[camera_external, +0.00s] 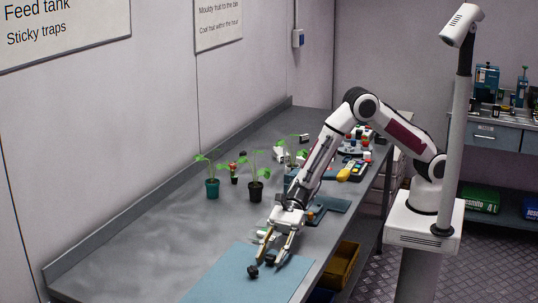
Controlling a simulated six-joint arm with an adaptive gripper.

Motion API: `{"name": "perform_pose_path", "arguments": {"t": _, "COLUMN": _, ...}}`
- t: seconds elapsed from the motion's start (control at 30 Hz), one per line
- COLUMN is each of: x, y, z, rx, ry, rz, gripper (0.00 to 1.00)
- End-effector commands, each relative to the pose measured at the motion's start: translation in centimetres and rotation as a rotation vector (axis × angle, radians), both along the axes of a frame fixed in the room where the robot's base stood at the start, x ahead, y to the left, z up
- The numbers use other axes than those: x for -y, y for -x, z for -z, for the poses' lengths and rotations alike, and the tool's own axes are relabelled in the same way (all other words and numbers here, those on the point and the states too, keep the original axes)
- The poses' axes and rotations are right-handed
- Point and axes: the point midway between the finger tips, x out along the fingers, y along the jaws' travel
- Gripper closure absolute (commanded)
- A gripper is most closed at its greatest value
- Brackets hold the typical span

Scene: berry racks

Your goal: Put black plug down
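My gripper (268,262) is low over the blue mat (231,276) at the front of the bench, pointing down. Its two fingers are spread, with a visible gap between them. A small black thing (252,271), perhaps the black plug, is at the tip of the left finger, over or on the mat. Another small dark shape (271,256) shows between the fingers; I cannot tell whether it is a separate thing or part of my gripper. Whether either touches a finger is too small to tell.
Potted plants in a teal pot (212,188) and a black pot (256,191) stand behind my gripper. A blue-grey tray (335,205) lies to its right. Several small items crowd the bench's far end. The bench's left part (140,235) is clear. A yellow-brown bin (341,265) is below the edge.

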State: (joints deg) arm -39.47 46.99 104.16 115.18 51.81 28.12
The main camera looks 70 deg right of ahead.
Motion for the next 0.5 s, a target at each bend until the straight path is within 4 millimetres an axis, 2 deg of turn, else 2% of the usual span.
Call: {"name": "perform_pose_path", "arguments": {"t": 0.5, "x": 5.3, "y": 0.0, "z": -2.2, "rx": 0.0, "ry": 0.001, "rz": 0.002, "gripper": 0.65}}
